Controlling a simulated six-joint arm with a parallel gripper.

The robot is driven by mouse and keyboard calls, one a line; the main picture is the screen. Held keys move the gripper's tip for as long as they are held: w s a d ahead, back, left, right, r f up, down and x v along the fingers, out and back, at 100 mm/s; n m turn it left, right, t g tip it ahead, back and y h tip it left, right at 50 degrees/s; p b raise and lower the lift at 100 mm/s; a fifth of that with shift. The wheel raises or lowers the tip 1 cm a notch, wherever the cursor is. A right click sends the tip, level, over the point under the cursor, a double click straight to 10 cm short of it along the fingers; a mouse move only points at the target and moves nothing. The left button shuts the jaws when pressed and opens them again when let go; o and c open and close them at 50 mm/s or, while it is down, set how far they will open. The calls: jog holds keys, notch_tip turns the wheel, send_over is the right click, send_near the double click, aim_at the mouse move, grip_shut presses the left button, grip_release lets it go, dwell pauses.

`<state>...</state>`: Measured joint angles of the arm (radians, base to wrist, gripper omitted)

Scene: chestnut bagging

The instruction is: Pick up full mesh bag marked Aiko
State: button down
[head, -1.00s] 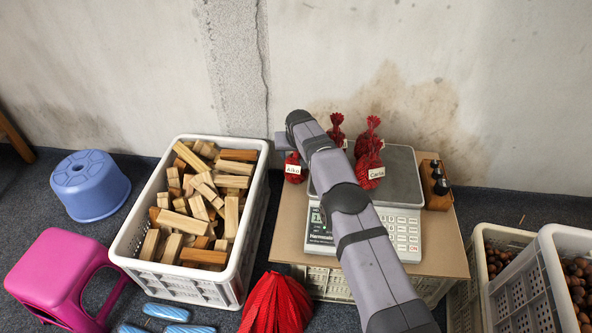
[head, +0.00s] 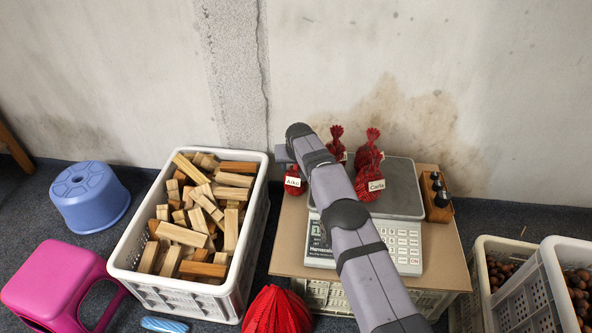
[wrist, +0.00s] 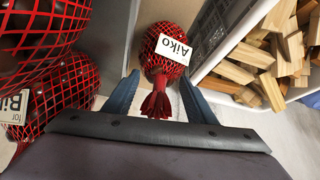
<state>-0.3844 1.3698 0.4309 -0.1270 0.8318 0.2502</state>
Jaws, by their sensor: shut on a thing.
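The red mesh bag marked Aiko (head: 292,188) is small and full, with a white label. It sits at the left edge of the cardboard, left of the scale, in the head view. The wrist view shows this bag (wrist: 165,58) with its gathered red neck between the two blue fingers of my gripper (wrist: 159,88). My gripper is shut on the bag's neck. In the head view my arm hides most of the gripper. I cannot tell whether the bag is lifted.
A bag marked Carla (head: 368,187) and another red bag (head: 336,150) stand by the scale (head: 403,195). A bag labelled "for Bi..." (wrist: 62,98) is close left in the wrist view. A white crate (head: 262,190) of wood blocks stands left of the cardboard.

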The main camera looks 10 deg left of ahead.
notch_tip(320, 180, up, 18)
jog(key=p, duration=1.1)
